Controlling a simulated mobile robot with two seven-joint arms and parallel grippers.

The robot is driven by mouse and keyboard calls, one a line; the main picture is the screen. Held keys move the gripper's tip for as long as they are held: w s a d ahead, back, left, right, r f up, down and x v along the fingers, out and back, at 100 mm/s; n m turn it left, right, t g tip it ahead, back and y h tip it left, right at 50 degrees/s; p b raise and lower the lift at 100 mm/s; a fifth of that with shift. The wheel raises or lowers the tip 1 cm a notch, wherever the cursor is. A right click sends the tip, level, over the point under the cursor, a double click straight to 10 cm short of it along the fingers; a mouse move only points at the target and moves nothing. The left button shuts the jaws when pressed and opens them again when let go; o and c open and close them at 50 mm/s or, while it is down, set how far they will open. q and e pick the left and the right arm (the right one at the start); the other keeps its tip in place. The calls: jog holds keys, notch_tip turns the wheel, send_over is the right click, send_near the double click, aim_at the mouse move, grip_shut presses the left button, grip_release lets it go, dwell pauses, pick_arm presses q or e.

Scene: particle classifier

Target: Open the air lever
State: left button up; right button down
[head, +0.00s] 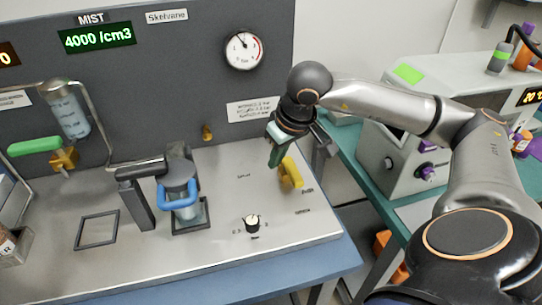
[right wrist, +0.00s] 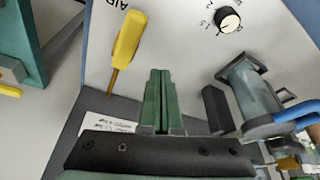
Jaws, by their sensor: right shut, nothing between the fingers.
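The air lever is a yellow handle (head: 290,172) on the right part of the metal worktop. In the right wrist view the yellow handle (right wrist: 128,38) lies near the printed word AIR, its brass stem toward the dark back panel. My right gripper (head: 275,157) is just left of the lever in the head view, with green fingers pointing down. In the right wrist view its fingers (right wrist: 158,75) are shut together and empty, beside the lever with a visible gap in the picture. Whether they touch it anywhere cannot be told. My left gripper is not in view.
A black-and-white knob (head: 252,223) sits left of and in front of the lever. A device with a blue handle (head: 180,197) stands further left. A green-handled valve (head: 35,146) is at far left. The dark panel carries a gauge (head: 244,50). A grey machine (head: 400,150) stands at right.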

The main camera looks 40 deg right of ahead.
jog(key=r, duration=0.1)
jog(key=d+r, duration=0.1)
jog(key=r, duration=0.3)
jog(key=shift+s+d, duration=0.3)
jog(key=shift+s, duration=0.05)
jog(key=shift+f, duration=0.1)
